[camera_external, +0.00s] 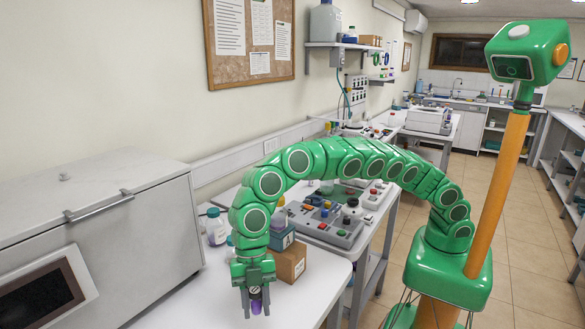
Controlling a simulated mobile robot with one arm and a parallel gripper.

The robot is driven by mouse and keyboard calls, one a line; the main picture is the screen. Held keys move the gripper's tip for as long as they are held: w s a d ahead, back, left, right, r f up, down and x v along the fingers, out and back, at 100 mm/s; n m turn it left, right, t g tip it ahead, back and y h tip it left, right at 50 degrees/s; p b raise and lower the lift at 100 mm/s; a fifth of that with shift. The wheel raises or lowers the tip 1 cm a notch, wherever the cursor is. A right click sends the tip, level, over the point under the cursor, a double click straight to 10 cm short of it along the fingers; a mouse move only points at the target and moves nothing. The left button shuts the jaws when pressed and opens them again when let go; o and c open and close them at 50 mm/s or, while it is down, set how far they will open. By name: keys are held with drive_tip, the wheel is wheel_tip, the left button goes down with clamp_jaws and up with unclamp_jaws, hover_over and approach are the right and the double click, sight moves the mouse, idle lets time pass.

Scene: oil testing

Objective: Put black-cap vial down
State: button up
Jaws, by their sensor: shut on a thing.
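My gripper (256,293) points down at the near end of the white table. It is shut on a small vial (257,305), which shows purple between the two fingers. The vial looks upright. Its cap is mostly hidden by the fingers, so its colour is hard to tell. I cannot tell whether the vial's bottom touches the white table (315,293) or hangs just above it.
A cardboard box (289,262) stands right behind my gripper. A white bottle with a purple label (215,228) stands behind to the left. A large grey-white machine (150,245) fills the left side. The tabletop to the right of the gripper is clear.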

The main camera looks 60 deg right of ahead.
drive_tip(key=shift+w+a+f, duration=0.35)
drive_tip(key=shift+a+f, duration=0.3)
drive_tip(key=shift+f, duration=0.2)
drive_tip(key=shift+w+a+f, duration=0.3)
drive_tip(key=shift+a+f, duration=0.3)
drive_tip(key=shift+f, duration=0.25)
drive_tip(key=shift+w+a+f, duration=0.35)
drive_tip(key=shift+a+f, duration=0.3)
drive_tip(key=shift+f, duration=0.2)
drive_tip(key=shift+a+f, duration=0.1)
drive_tip(key=shift+w+a+f, duration=0.15)
drive_tip(key=shift+f, duration=1.65)
drive_tip(key=shift+f, duration=0.1)
drive_tip(key=o, duration=1)
drive_tip(key=v, duration=1.2)
